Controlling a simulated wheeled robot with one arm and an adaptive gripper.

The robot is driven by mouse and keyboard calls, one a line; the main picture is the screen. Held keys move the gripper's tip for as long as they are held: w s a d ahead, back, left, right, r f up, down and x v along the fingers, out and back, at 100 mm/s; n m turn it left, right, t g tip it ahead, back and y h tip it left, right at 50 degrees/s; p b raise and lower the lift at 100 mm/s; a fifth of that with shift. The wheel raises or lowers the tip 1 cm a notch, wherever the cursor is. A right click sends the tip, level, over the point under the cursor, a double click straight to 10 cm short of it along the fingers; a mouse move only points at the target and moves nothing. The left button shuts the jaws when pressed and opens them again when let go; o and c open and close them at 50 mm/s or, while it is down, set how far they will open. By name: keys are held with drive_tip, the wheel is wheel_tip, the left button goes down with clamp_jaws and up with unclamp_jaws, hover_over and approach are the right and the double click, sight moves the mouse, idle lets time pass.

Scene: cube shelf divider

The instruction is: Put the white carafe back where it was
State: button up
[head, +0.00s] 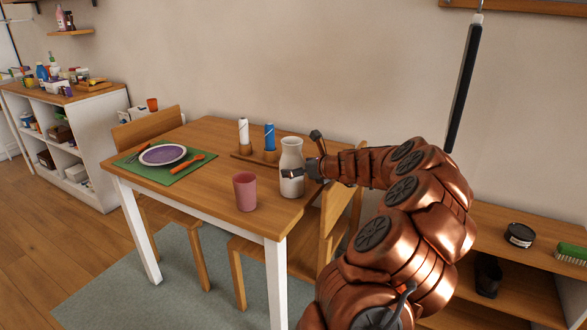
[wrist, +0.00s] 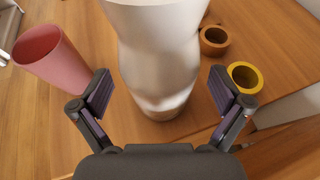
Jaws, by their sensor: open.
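The white carafe (head: 292,165) stands upright on the wooden table, near its right end. My gripper (head: 300,172) reaches in from the right at the carafe's lower body. In the wrist view the white carafe (wrist: 162,55) stands between the two open fingers of my gripper (wrist: 162,97), with a visible gap on each side. The carafe's top is cut off in the wrist view. Part of its right side is hidden behind my gripper in the head view.
A pink cup (head: 245,191) stands just left of the carafe. A plate (head: 163,154) lies on a green placemat (head: 190,170). A chair (head: 330,225) is close below my arm. A low shelf (head: 480,215) stands right.

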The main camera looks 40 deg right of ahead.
drive_tip(key=v, duration=1)
drive_tip(key=shift+p, duration=0.4)
drive_tip(key=shift+a+r, duration=0.1)
drive_tip(key=shift+r, duration=0.05)
